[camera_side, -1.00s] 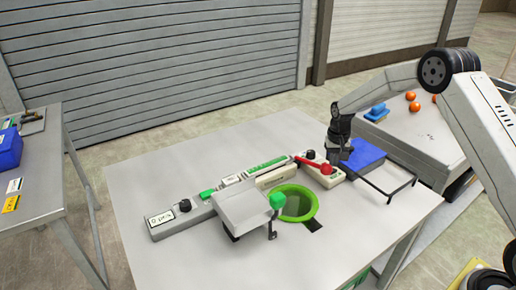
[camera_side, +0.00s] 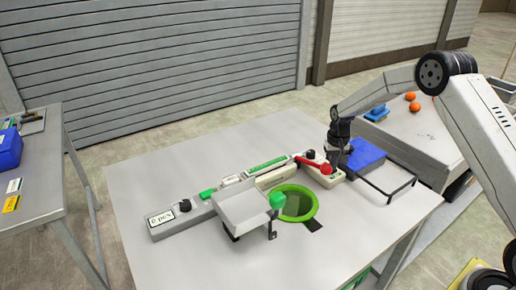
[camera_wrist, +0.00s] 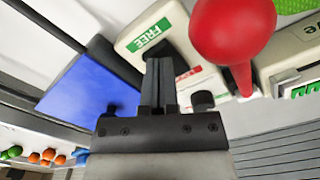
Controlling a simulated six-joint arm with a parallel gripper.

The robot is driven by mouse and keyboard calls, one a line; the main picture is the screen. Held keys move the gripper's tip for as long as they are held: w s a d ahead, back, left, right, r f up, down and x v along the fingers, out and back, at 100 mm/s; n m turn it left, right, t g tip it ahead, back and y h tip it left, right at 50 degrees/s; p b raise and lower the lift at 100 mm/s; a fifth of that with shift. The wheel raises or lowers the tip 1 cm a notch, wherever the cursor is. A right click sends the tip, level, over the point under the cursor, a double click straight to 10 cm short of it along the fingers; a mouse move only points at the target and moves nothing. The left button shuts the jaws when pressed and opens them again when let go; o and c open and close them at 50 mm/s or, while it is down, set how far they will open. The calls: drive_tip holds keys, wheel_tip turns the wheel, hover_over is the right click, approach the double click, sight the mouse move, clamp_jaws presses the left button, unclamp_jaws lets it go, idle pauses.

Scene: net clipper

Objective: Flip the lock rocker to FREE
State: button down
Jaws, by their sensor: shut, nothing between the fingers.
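The lock box is a cream housing (camera_wrist: 128,42) with a green FREE label (camera_wrist: 152,35) at one end and a red-marked label (camera_wrist: 188,72) at the other. A dark rocker (camera_wrist: 168,52) shows between the labels, partly hidden behind my fingers. My gripper (camera_wrist: 159,62) is shut and empty, its fingertips over or against the rocker; I cannot tell if they touch. In the side view my gripper (camera_side: 336,162) points down at the far right end of the cream housing (camera_side: 333,178). Which way the rocker is tipped is hidden.
A red ball-ended lever (camera_wrist: 232,30) stands close beside the fingers, and a black knob (camera_wrist: 203,100) is near. A blue pad (camera_side: 362,154) and black wire frame (camera_side: 400,188) lie right. A green ring (camera_side: 298,215) and grey tray (camera_side: 245,210) are in front.

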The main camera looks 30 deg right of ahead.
drive_tip(key=shift+f, duration=0.35)
idle(0.3)
drive_tip(key=shift+r, duration=3.55)
drive_tip(key=shift+a, duration=0.1)
drive_tip(key=shift+s+a+r, duration=0.15)
drive_tip(key=s+a+r+n+t, duration=0.1)
drive_tip(key=s+a, duration=0.3)
drive_tip(key=s, duration=0.4)
drive_tip(key=s+a+r+n, duration=0.1)
drive_tip(key=s+a+n, duration=0.2)
drive_tip(key=s+a, duration=0.2)
drive_tip(key=s+a+r+n+t, duration=0.1)
drive_tip(key=s+a, duration=0.4)
drive_tip(key=s, duration=0.5)
drive_tip(key=shift+s+n+t, duration=0.3)
drive_tip(key=shift+s+n, duration=0.1)
drive_tip(key=shift+n, duration=0.1)
